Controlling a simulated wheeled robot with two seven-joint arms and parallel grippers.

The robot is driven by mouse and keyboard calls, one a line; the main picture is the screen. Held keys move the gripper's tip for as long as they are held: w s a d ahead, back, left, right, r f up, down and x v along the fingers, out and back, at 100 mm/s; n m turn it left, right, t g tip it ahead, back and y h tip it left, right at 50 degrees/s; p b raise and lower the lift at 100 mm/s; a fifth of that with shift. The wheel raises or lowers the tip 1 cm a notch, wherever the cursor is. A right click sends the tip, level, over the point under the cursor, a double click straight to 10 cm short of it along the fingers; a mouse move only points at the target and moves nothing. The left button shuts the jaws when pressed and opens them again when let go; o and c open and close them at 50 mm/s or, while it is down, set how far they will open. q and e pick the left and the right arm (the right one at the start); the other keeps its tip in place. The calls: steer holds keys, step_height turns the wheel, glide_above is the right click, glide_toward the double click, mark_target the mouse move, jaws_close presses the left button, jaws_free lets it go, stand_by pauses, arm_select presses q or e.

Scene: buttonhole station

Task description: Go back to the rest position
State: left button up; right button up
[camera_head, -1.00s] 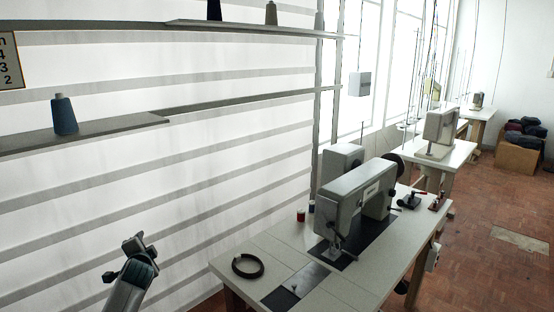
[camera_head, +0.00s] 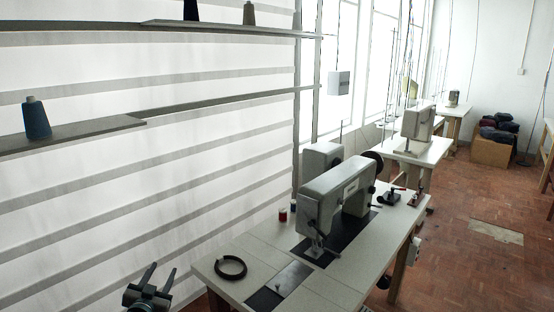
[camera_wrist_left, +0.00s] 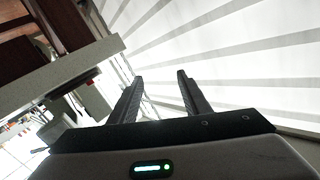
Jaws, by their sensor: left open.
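My left gripper (camera_head: 160,274) is at the bottom left of the head view, in front of the striped wall and left of the sewing table. Its two fingers point up and stand apart, with nothing between them. The left wrist view also shows the open, empty fingers (camera_wrist_left: 158,95), with the striped wall behind them. My right gripper is in neither view.
More machine tables stand behind. Brick-coloured floor (camera_head: 465,270) is open at the right.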

arm_select(q)
steer(key=s+d+f+g, duration=0.25)
steer(key=s+f, duration=0.55)
steer(key=f, duration=0.4)
steer(key=s+d+f+g, duration=0.2)
steer(key=s+d+f, duration=0.1)
steer(key=s+f, duration=0.75)
steer(key=s+d+f+g, duration=0.2)
steer(key=s+f, duration=0.4)
steer(key=f, duration=0.7)
steer(key=s+d+f+g, duration=0.2)
steer(key=s+f, duration=0.4)
steer(key=s, duration=0.6)
steer(key=s+d+f+g+h, duration=0.1)
steer(key=s+d+f, duration=0.3)
steer(key=s, duration=0.9)
steer(key=s+d+f+g, duration=0.3)
steer(key=s+f, duration=0.5)
steer(key=s, duration=0.5)
steer(key=shift+f+n+h, duration=0.2)
steer(key=shift+n+h, duration=0.1)
steer(key=shift+n, duration=0.1)
steer(key=shift+s, duration=0.1)
